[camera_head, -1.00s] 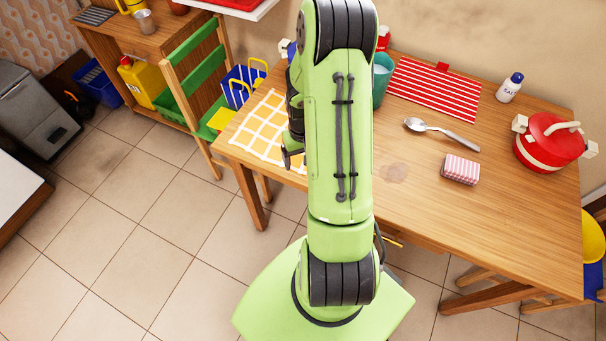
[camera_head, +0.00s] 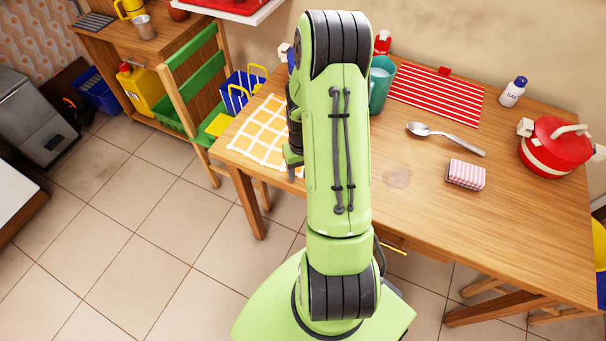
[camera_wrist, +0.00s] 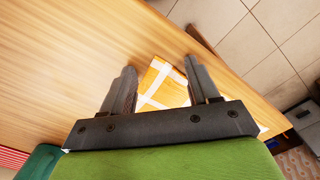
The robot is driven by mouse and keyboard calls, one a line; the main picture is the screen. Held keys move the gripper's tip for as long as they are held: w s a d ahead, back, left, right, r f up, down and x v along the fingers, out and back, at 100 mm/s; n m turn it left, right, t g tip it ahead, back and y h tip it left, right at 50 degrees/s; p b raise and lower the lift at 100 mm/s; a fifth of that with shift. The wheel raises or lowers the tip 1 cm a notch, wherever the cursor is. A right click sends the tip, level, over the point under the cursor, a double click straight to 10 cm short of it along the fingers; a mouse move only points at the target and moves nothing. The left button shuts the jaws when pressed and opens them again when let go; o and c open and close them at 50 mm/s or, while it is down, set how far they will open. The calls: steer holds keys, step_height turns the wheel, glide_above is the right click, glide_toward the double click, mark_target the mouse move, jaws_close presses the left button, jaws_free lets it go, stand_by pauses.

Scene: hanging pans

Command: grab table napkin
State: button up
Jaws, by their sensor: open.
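A yellow napkin with a white grid (camera_head: 258,132) lies flat on the left end of the wooden table (camera_head: 340,205). A red-and-white striped cloth (camera_head: 437,95) lies at the back of the table. My gripper (camera_wrist: 160,72) is open and empty. In the wrist view, part of the yellow napkin (camera_wrist: 163,88) shows between and beyond its two fingers. I cannot tell whether the fingers touch the napkin.
On the table are a teal mug (camera_head: 381,84), a spoon (camera_head: 445,138), a pink striped box (camera_head: 466,174), a salt shaker (camera_head: 513,92) and a red pot (camera_head: 555,148). A green-slatted chair (camera_head: 196,75) stands close to the table's left end.

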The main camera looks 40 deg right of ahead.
jaws_close()
stand_by(0.5)
step_height(320, 180, up, 39)
steer(key=p, duration=2.6)
steer(key=shift+p, duration=0.3)
